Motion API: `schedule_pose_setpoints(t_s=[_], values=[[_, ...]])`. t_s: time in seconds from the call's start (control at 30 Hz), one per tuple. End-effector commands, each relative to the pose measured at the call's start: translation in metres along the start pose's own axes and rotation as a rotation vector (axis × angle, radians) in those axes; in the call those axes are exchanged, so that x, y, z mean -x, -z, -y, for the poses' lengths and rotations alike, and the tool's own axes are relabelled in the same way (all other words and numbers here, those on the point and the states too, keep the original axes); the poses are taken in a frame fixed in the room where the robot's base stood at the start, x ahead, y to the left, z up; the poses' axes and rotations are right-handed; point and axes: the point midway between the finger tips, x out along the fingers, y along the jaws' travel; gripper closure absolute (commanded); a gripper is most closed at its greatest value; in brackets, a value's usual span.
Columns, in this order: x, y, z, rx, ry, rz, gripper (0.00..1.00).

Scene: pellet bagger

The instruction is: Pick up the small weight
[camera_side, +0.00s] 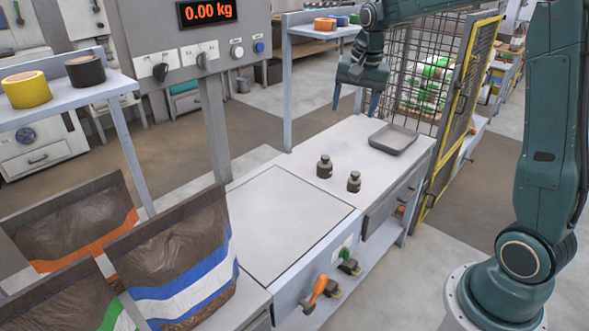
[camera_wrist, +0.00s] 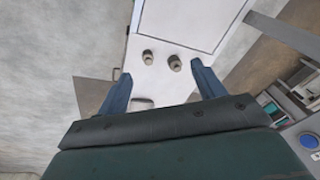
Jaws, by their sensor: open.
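Two dark weights with knobs stand upright on the pale bench top. The small weight (camera_side: 354,182) is the right one in the side view and the left one in the wrist view (camera_wrist: 148,58). The larger weight (camera_side: 324,168) stands close beside it, a short gap apart; in the wrist view it is on the right (camera_wrist: 175,64). My gripper (camera_side: 355,103) is open and empty, above the back of the bench and well clear of both weights. Its two blue fingers (camera_wrist: 161,70) point toward the weights in the wrist view.
A grey tray (camera_side: 393,138) lies on the bench right of the weights. The flat scale plate (camera_side: 285,220) is at the left, and the display (camera_side: 207,11) reads 0.00 kg. A shelf (camera_side: 325,32) and a mesh guard (camera_side: 418,75) stand near my arm.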

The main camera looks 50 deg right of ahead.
Motion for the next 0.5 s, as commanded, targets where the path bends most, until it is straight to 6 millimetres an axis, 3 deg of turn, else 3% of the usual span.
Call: schedule_pose_setpoints(t_s=[0.5], values=[[-0.12, 0.097, -0.02, -0.403, -0.1, 0.068, 0.32]])
